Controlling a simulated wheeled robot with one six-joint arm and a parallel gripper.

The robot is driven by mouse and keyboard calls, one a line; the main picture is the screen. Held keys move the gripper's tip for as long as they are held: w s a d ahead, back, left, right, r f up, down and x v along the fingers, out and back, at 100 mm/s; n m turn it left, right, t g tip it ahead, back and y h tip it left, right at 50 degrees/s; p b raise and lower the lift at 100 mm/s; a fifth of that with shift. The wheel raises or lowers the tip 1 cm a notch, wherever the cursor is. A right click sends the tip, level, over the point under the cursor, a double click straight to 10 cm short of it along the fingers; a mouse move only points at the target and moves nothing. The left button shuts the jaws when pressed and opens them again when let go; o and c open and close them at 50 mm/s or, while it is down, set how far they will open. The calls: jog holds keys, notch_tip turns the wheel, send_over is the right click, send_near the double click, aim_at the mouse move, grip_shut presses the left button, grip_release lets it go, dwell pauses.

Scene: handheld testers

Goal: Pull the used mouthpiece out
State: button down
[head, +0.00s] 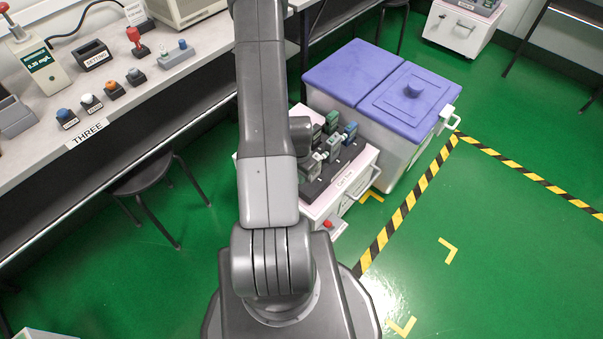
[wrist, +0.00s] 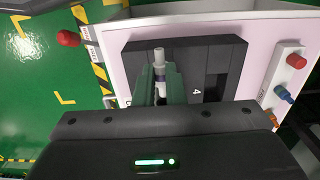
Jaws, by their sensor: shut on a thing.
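In the wrist view, my gripper (wrist: 161,76) has its two greenish fingers closed around a pale, upright mouthpiece (wrist: 158,55). The mouthpiece's top shows above the fingertips, over the black rack (wrist: 131,62). Its lower part is hidden between the fingers, so I cannot tell whether it still sits in a tester. The rack has dark slots, one marked 4. In the head view, several green, grey and blue testers (head: 350,131) stand on the rack on the white cart (head: 352,178). My arm hides the left part of the cart, and I cannot make out my gripper there.
A lidded bin (head: 395,135) with a purple top stands right behind the cart. Green floor with striped tape (head: 405,205) is free at the right.

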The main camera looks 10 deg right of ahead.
jog(key=shift+s+a, duration=0.65)
jog(key=shift+a, duration=0.2)
